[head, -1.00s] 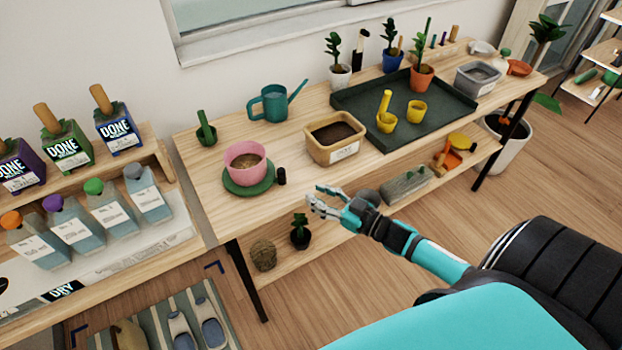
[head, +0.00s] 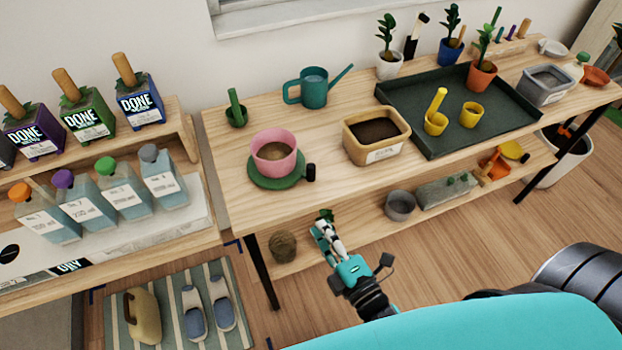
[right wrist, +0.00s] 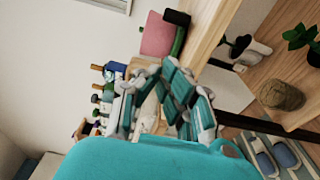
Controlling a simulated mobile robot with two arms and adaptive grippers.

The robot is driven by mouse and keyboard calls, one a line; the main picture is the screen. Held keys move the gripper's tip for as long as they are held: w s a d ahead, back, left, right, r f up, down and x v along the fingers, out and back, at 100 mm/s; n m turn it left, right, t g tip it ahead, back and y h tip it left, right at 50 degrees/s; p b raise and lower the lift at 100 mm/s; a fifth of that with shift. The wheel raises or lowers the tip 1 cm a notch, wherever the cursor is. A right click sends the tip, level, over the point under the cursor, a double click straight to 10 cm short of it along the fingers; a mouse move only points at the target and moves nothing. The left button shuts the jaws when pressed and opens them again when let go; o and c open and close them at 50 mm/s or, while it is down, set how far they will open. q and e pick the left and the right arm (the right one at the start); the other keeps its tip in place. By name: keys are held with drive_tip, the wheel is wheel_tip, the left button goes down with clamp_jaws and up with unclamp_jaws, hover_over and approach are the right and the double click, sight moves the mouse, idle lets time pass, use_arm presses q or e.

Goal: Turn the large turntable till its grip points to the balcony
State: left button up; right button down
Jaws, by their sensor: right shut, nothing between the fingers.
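The large turntable (head: 262,182) is a green disc on the wooden tabletop, left of centre in the head view. A pink pot (head: 274,155) with brown filling stands on it. Its black grip (head: 310,173) sticks out at the disc's right side. The wrist view also shows the pink pot (right wrist: 157,36), the disc's green edge (right wrist: 179,42) and the black grip (right wrist: 177,18). My right gripper (head: 322,232) is shut and empty, in front of the table's front edge, below and apart from the grip. My left gripper is not in view.
A tan soil planter (head: 350,144) stands right of the turntable, with a dark tray (head: 400,98) beyond it. The lower shelf holds a twine ball (head: 283,246) and a grey pot (head: 400,206).

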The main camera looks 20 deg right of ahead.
drive_tip(key=w, duration=0.3)
drive_tip(key=w+a+p, duration=0.1)
drive_tip(key=w, duration=0.2)
drive_tip(key=w+p, duration=0.1)
drive_tip(key=w, duration=0.3)
drive_tip(key=shift+a+r, duration=0.15)
drive_tip(key=shift+a, duration=0.1)
drive_tip(key=shift+w+d, duration=0.75)
drive_tip(key=shift+w, duration=0.05)
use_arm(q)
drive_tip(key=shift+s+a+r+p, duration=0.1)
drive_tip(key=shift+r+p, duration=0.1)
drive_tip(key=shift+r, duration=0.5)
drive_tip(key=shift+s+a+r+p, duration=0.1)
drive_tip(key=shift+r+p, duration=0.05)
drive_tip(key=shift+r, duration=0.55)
use_arm(e)
drive_tip(key=shift+w+d, duration=0.4)
drive_tip(key=shift+w, duration=0.05)
